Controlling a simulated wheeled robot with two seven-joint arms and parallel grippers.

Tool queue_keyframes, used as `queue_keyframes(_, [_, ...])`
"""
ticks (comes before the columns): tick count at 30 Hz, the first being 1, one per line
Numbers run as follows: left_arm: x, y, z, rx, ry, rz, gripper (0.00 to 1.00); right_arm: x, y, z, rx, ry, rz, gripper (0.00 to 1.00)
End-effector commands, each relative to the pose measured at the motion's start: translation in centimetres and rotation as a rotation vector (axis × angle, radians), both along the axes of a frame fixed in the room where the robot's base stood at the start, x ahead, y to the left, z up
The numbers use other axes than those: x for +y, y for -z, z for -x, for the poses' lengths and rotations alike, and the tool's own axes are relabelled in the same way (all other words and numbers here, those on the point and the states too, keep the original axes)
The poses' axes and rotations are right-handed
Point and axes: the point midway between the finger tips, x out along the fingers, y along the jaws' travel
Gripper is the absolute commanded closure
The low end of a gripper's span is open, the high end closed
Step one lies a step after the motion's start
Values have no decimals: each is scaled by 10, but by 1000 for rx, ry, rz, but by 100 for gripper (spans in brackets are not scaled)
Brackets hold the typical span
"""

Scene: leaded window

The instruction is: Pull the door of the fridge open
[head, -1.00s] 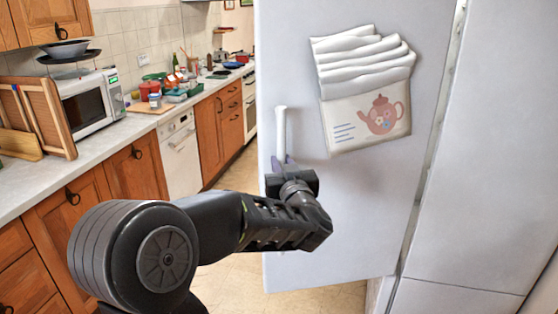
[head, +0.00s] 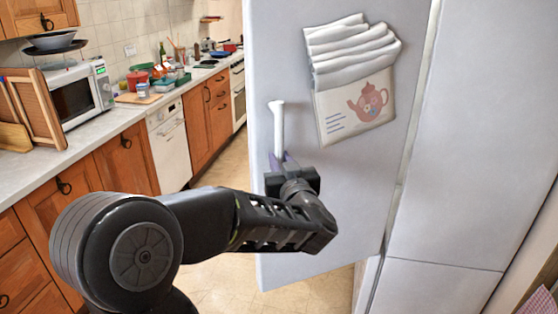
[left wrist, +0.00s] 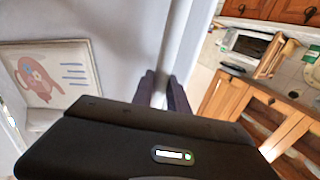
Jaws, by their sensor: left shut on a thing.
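The fridge door (head: 350,190) is the large pale panel in the middle of the head view, standing out from the pale body (head: 470,130) at its right, with floor showing below its lower edge. Its upright white handle (head: 278,130) is near the door's left edge. My left gripper (head: 283,165) is shut on the lower part of the handle; the fingers partly hide it. In the left wrist view the dark fingers (left wrist: 165,92) close around the pale handle bar (left wrist: 172,60). My right gripper is not in view.
A towel holder with a teapot picture (head: 355,105) hangs on the door. On the left, a counter (head: 90,148) with a microwave (head: 82,97) and wooden cabinets (head: 125,165) runs back. Tiled floor (head: 230,270) is clear between counter and door.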

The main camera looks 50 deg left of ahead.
Motion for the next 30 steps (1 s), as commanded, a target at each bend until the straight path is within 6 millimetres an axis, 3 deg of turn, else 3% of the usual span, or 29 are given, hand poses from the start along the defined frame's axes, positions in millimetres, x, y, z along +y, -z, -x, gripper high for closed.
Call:
queue_keyframes(9, [-1, -1, -2, -2, 6, -1, 59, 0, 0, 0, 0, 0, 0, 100])
queue_keyframes(20, [-6, 0, 1, -2, 4, 0, 59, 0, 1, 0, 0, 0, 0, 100])
queue_keyframes(30, [-50, 0, 25, -3, 7, -2, 59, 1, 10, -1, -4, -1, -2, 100])
